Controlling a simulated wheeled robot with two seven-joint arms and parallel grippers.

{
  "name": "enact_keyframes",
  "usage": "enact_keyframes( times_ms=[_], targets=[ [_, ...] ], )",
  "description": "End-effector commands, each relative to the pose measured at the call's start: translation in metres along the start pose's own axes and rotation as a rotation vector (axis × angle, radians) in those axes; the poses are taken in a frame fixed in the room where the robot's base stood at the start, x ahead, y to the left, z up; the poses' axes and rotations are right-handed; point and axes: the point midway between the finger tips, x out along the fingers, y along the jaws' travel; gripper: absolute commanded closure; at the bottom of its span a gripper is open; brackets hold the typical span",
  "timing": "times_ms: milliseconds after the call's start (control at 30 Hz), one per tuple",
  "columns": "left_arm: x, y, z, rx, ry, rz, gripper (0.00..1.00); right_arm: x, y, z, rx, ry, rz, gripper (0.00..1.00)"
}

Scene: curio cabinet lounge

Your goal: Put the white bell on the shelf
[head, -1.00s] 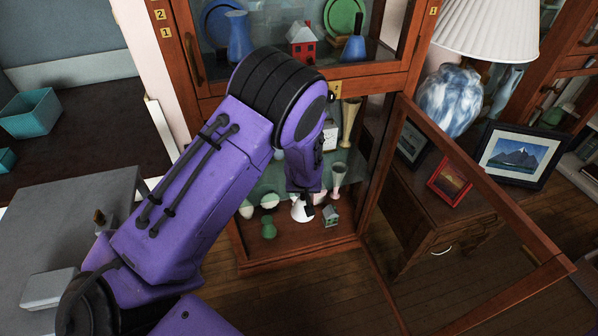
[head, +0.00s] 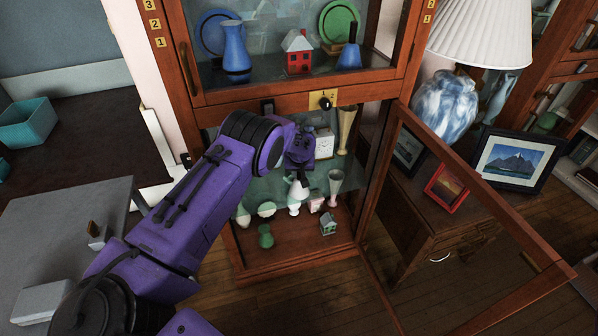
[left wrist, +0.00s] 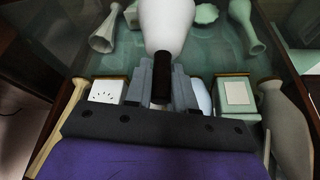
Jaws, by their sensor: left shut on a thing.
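The white bell (head: 297,189) hangs below my left gripper (head: 299,170) inside the lower part of the wooden cabinet. In the left wrist view the gripper (left wrist: 161,88) is shut on the bell's dark handle, and the white body (left wrist: 167,22) shows beyond the fingers. The glass shelf (head: 262,184) crosses the lower compartment at about the bell's height. I cannot tell whether the bell is in front of the shelf's edge or over it. My right gripper is not in view.
The cabinet's glass door (head: 470,200) stands open to the right. A white clock (head: 324,143) and tall vases stand near the gripper. A green figure (head: 265,236) and a small house (head: 328,224) stand on the cabinet floor. The upper compartment (head: 240,100) is closed.

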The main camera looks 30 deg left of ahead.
Motion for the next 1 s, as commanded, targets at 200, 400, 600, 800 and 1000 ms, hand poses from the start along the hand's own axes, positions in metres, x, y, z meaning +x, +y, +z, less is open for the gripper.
enact_keyframes(
  times_ms=[200,400,600,800,1000],
  targets=[
    [0.004,0.0,0.002,0.001,0.001,0.0,1.0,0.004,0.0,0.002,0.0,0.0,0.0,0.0],
    [0.003,0.0,0.001,0.001,0.0,0.0,0.5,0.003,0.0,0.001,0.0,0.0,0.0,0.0],
    [0.001,0.0,0.001,0.001,0.0,0.0,0.5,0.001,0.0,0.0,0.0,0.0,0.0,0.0],
    [-0.033,0.001,-0.002,0.001,0.003,0.001,0.5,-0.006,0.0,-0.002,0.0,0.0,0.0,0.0],
    [-0.063,0.0,0.029,0.004,-0.002,-0.002,0.5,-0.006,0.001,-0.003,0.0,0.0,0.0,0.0]
  ],
)
